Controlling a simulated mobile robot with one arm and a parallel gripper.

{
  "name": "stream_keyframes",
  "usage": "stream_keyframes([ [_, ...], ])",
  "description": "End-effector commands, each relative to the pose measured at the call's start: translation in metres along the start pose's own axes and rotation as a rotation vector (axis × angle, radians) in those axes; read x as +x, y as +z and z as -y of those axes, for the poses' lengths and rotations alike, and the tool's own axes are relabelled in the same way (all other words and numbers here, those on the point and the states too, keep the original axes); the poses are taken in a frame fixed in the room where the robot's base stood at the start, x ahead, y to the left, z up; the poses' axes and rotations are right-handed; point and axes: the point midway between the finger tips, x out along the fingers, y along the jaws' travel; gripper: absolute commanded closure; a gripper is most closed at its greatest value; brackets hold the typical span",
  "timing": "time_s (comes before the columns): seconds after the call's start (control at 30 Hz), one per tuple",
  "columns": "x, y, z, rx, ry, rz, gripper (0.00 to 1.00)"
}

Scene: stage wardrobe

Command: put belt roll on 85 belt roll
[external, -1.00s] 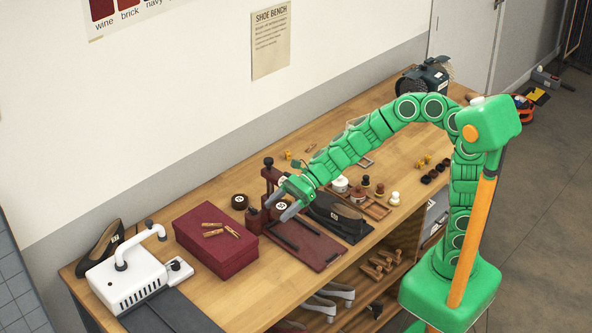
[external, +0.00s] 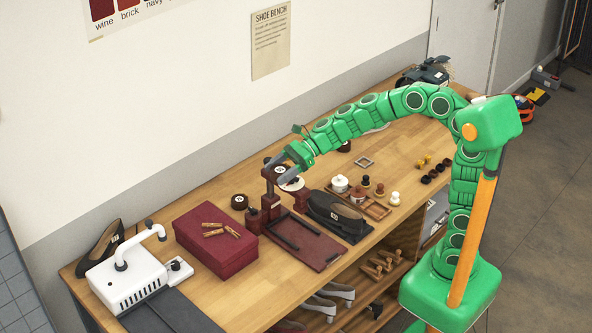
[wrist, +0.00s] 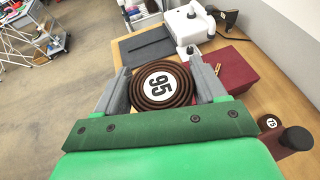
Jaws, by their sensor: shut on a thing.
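My gripper (external: 287,171) is shut on a dark brown belt roll (external: 293,184), raised beside the wine-red stand. In the wrist view the held belt roll (wrist: 163,86) sits between the two grey fingers, and its white label appears to read 95, turned sideways. Another dark round thing (external: 344,147) lies partly hidden behind my arm. I cannot tell which roll is marked 85.
The wine-red stand (external: 268,200) with a dark knob is close to my gripper. The wine-red box (external: 213,250) with wooden pegs and the white machine (external: 128,277) stand to the left. A dark shoe (external: 336,209) and a small tray (external: 376,209) are to the right.

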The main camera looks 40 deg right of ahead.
Motion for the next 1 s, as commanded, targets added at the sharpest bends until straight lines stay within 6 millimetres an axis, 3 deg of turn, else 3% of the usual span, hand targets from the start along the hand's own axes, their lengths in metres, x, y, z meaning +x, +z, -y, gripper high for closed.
stream_keyframes([
  [0.1, -0.023, -0.007, 0.034, 0.018, -0.047, 0.005, 0.63],
  [0.5, -0.106, -0.036, 0.126, 0.068, -0.185, 0.013, 0.63],
  [1.0, -0.235, -0.088, 0.215, 0.138, -0.364, 0.012, 0.63],
])
